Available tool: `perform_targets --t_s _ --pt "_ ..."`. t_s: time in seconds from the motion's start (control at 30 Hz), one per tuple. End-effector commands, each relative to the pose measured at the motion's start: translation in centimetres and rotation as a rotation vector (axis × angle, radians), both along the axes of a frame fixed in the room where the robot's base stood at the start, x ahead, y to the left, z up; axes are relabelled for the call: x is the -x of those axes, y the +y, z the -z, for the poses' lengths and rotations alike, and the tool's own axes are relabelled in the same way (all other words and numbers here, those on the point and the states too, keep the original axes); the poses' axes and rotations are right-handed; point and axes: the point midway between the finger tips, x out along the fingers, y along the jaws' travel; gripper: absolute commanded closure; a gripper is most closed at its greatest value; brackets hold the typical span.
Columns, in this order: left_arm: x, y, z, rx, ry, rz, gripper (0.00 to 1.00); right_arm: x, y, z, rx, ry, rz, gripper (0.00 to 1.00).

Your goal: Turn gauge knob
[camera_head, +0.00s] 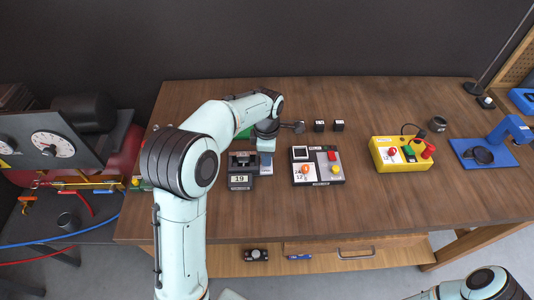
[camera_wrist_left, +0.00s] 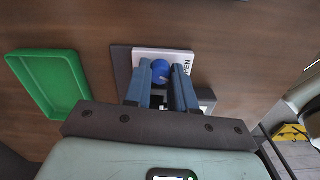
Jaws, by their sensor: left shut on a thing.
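A dark device (camera_head: 241,181) with a display reading 19 sits on the workbench, left of centre. A blue round knob (camera_wrist_left: 160,69) on a white plate (camera_wrist_left: 180,58) marked "OPEN" shows in the left wrist view. My left gripper (camera_head: 265,158) reaches down beside the display device. In the left wrist view its two blue fingers (camera_wrist_left: 162,78) stand on either side of the knob and are shut on it. In the head view the knob is hidden behind the gripper. Part of my right arm shows at the lower right; its gripper is out of view.
A green tray (camera_wrist_left: 52,80) lies left of the plate. A dial panel (camera_head: 50,143) is at far left. The bench front is clear.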

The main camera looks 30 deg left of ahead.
Motion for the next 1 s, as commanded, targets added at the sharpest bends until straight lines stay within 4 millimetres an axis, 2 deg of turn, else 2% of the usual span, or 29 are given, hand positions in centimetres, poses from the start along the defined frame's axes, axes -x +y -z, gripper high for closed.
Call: perform_targets --t_s 0.2,0.5,1.0 --pt "-0.05 0.01 -0.10 0.001 -0.001 0.173 1.00 -0.30 0.00 -0.30 0.000 -0.003 0.000 1.00" --pt "-0.05 0.02 -0.10 0.000 -0.001 0.338 1.00 -0.49 0.00 -0.48 0.000 -0.006 0.000 1.00" --pt "-0.06 -0.01 -0.10 0.000 -0.002 0.404 1.00 -0.55 0.00 -0.53 0.000 -0.007 0.000 1.00"
